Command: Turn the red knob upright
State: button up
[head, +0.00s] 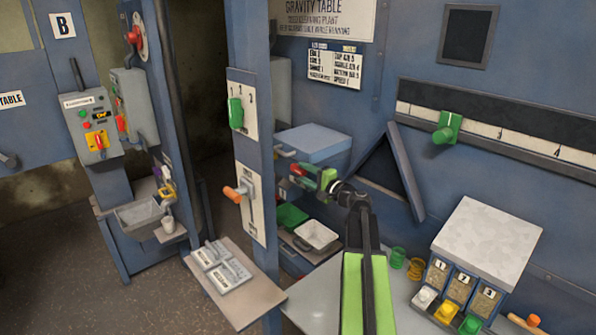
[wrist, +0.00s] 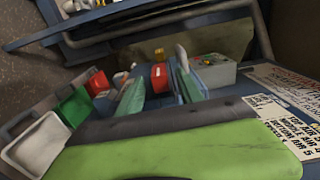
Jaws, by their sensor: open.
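The red knob (head: 134,36) sits on a round plate high on the blue cabinet at the upper left of the head view. It is small there, and its exact angle is hard to tell. My gripper (head: 303,178) is in the middle of the head view, well to the right of and below the knob, with the blue post between them. The gripper is open, and its two green fingers (wrist: 160,88) show in the wrist view. A red object (wrist: 158,76) shows beyond the gap between them; I cannot tell what it is.
The blue post carries a green knob (head: 236,113) and an orange-handled lever (head: 238,193). A shelf (head: 243,302) juts out below it. A grey control box (head: 91,125) stands at the left. White bin (head: 316,235) and green bin (head: 290,216) lie below my gripper.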

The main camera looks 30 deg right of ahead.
aim_at(298, 170)
jog(key=shift+w+a, duration=0.15)
jog(key=shift+w, duration=0.8)
jog(key=shift+w+a, duration=0.15)
jog(key=shift+w, duration=0.8)
jog(key=shift+c, duration=0.3)
grip_shut()
